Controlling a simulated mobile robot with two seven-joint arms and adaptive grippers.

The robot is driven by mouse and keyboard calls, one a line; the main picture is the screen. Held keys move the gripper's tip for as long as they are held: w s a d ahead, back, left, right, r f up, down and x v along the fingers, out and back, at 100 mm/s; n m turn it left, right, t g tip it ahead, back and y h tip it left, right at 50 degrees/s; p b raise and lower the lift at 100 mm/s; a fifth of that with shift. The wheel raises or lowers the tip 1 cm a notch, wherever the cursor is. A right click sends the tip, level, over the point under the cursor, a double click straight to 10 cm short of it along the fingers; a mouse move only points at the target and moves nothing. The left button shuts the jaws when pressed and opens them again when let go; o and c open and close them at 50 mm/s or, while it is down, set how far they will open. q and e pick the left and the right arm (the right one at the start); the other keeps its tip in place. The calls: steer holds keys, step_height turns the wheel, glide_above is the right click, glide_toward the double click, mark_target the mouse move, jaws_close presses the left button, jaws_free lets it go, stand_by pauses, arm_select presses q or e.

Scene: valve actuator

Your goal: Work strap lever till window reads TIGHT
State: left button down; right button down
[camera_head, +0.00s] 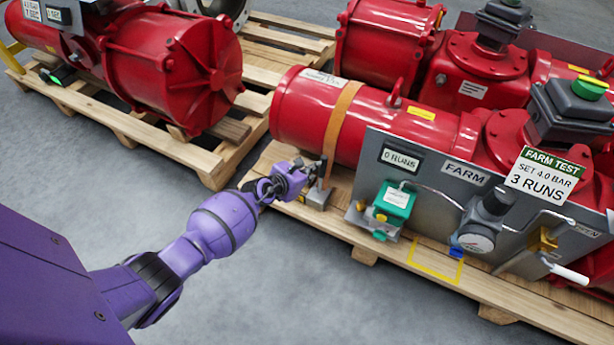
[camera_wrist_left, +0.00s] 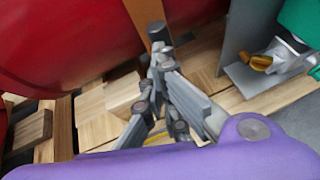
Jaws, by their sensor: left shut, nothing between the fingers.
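A tan strap (camera_head: 341,122) runs over the red cylinder on the near pallet; its lower part also shows in the left wrist view (camera_wrist_left: 138,14). At the strap's lower end is a small grey and brown fitting (camera_head: 318,193) at the pallet edge. My left gripper (camera_head: 312,172) is beside the strap's lower end, shut with nothing between its fingers. In the left wrist view its fingertips (camera_wrist_left: 163,62) are close to a dark-ended bar (camera_wrist_left: 181,40), perhaps the lever; I cannot tell whether they touch. No window lettering is readable. My right gripper is not in view.
A grey panel (camera_head: 375,150) stands right of the strap, with a green box (camera_head: 393,201), a gauge (camera_head: 477,238) and signs. Another pallet with a red actuator (camera_head: 170,70) is at the left. Grey floor (camera_head: 290,290) in front is clear.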

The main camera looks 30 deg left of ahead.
arm_select(q)
steer(key=shift+w+r, duration=0.15)
steer(key=shift+w, duration=0.35)
stand_by(0.3)
